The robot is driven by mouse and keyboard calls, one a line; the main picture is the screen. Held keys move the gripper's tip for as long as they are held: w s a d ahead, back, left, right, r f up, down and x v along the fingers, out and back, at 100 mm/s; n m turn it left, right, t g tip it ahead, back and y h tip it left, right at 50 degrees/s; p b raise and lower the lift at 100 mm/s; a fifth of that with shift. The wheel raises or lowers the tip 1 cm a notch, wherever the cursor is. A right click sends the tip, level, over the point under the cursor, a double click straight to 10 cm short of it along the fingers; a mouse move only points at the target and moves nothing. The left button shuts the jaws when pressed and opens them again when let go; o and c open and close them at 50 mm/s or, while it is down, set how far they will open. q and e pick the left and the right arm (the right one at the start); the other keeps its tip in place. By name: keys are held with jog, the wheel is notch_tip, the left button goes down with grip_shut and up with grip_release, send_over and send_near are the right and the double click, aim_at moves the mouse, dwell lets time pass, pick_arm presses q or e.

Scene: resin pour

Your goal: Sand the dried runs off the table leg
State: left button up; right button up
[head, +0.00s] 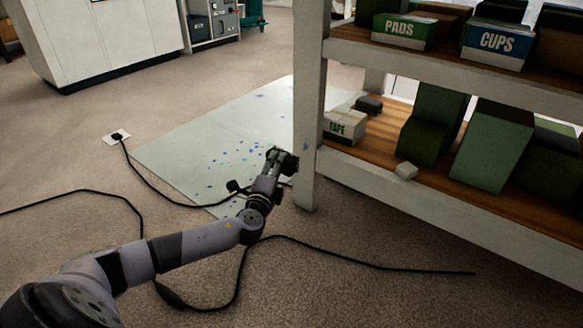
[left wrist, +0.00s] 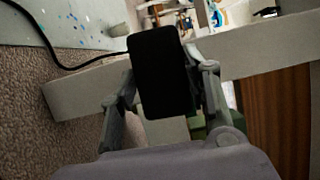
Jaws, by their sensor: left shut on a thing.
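The table leg (head: 306,110) is a pale square post at the front left corner of a shelved table. A small blue mark (head: 305,147) shows on its front face. My left gripper (head: 283,163) is beside the leg's left side, low down; whether it touches cannot be told. In the left wrist view the gripper (left wrist: 166,78) is shut on a flat black block (left wrist: 163,72), probably the sanding block. The block hides what lies behind it. A pale beam (left wrist: 265,47) of the table crosses behind it. My right gripper is not in view.
A pale sheet (head: 200,140) with blue specks lies under and left of the table. Black cables (head: 340,257) run over the carpet. Carpet in front is otherwise clear.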

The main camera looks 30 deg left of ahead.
pick_arm(q)
jog(key=shift+w+d+b, duration=0.15)
jog(key=shift+w+b, duration=0.25)
jog(key=shift+w, duration=1.05)
jog(key=shift+w+d+b, duration=0.1)
jog(key=shift+w+b, duration=0.3)
jog(key=shift+w, duration=1.05)
jog(key=shift+w+b, duration=0.4)
jog(key=shift+w, duration=0.5)
jog(key=shift+d, duration=0.1)
jog(key=shift+s+d+p, duration=0.15)
jog(key=shift+d+p, duration=0.15)
jog(key=shift+d, duration=0.65)
jog(key=shift+s+d+p, duration=0.15)
jog(key=shift+d+p, duration=0.15)
jog(key=shift+d, duration=0.6)
jog(key=shift+w+d, duration=0.15)
jog(key=shift+w+a+b, duration=0.2)
jog(key=shift+a+b, duration=0.5)
jog(key=shift+a, duration=1.1)
jog(key=shift+c, duration=0.3)
jog(key=shift+w+a+r, duration=0.1)
jog(key=shift+a+r, duration=0.1)
jog(key=shift+a, duration=0.15)
